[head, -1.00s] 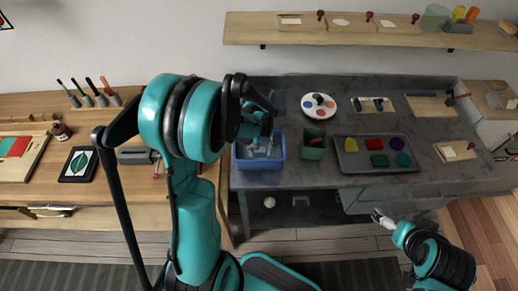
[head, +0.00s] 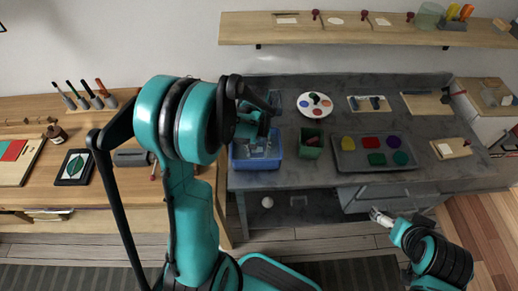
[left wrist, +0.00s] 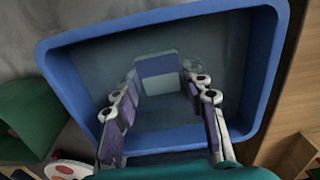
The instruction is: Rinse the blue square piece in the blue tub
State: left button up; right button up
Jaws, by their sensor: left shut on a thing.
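The blue tub (head: 257,163) stands at the left end of the dark bench, and it fills most of the left wrist view (left wrist: 268,75). My left gripper (left wrist: 160,85) reaches down into the tub, one finger on each side of the blue square piece (left wrist: 158,68), and is shut on it. The piece shows a pale band and a bluer band. It appears low inside the tub, in clear water; its exact depth cannot be told. In the head view my left arm hides the piece. My right gripper (head: 380,217) hangs in front of the bench, away from the tub; its fingers are too small to read.
A green box (head: 311,143) stands right beside the tub. A grey tray (head: 345,163) with several coloured pieces lies farther right. A paint palette (head: 315,105) lies behind. A wooden table (head: 125,198) with pens and a framed leaf print is at the left.

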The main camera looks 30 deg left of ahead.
pick_arm(q)
jog(key=shift+s+a, duration=0.1)
jog(key=shift+a, duration=0.1)
jog(key=shift+r, duration=0.1)
notch_tip(320, 180, up, 11)
jog(key=p, duration=0.8)
jog(key=shift+r+p, duration=0.15)
jog(key=shift+p, duration=0.2)
dwell(1.1)
